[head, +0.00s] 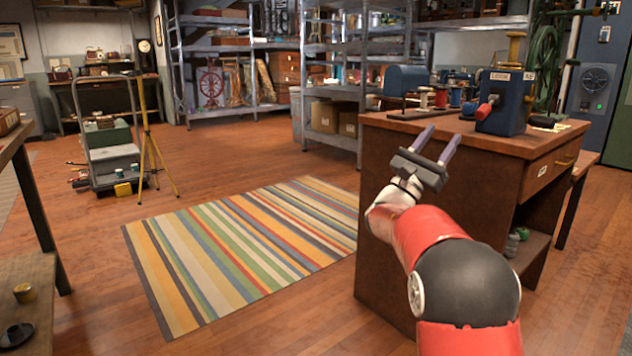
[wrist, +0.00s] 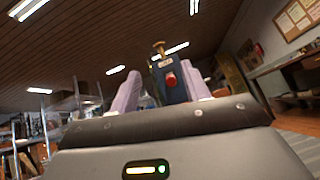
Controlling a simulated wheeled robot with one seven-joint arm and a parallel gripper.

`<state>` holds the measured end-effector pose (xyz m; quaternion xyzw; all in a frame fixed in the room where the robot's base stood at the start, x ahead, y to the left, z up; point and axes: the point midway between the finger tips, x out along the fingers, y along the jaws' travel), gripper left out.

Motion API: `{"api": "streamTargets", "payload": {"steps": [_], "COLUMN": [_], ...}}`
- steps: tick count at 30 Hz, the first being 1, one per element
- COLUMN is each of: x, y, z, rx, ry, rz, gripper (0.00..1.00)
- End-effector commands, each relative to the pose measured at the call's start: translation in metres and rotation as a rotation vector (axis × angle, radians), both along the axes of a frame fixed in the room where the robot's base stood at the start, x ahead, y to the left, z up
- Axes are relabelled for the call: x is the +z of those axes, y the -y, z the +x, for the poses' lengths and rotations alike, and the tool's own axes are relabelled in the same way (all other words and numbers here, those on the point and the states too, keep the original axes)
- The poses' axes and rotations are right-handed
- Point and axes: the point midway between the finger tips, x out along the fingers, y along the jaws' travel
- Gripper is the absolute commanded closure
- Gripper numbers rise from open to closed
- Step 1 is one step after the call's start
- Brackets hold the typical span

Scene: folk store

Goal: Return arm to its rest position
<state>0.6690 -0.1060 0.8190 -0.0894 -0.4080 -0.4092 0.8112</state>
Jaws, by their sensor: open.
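My gripper (head: 436,147) is at the end of my red and black arm, in front of the wooden workbench (head: 430,220) in the head view. Its two pale purple fingers stand apart and point up and away, with nothing between them. In the wrist view the open fingers (wrist: 160,92) frame a blue machine (wrist: 171,82) with a red knob, seen beyond them. The same blue machine (head: 503,112) stands on the workbench top in the head view, to the right of my gripper. My arm crosses in front of part of the bench's side.
Thread spools (head: 440,97) and a blue domed box (head: 405,80) stand on the bench. A striped rug (head: 240,250) lies on open floor to the left. A cart (head: 110,150) and yellow tripod (head: 148,140) stand farther back. A wooden table (head: 25,170) edges the left side.

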Motion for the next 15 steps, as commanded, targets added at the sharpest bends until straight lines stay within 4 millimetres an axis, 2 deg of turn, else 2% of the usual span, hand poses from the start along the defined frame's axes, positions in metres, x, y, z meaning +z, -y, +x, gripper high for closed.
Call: {"api": "streamTargets", "payload": {"steps": [8,15], "x": [-0.003,-0.022], "y": [0.033,0.068], "z": [-0.033,-0.084], "rx": [-0.01,-0.016], "ry": [0.012,0.054], "rz": [0.209,0.516], "gripper": [0.53,0.53]}}
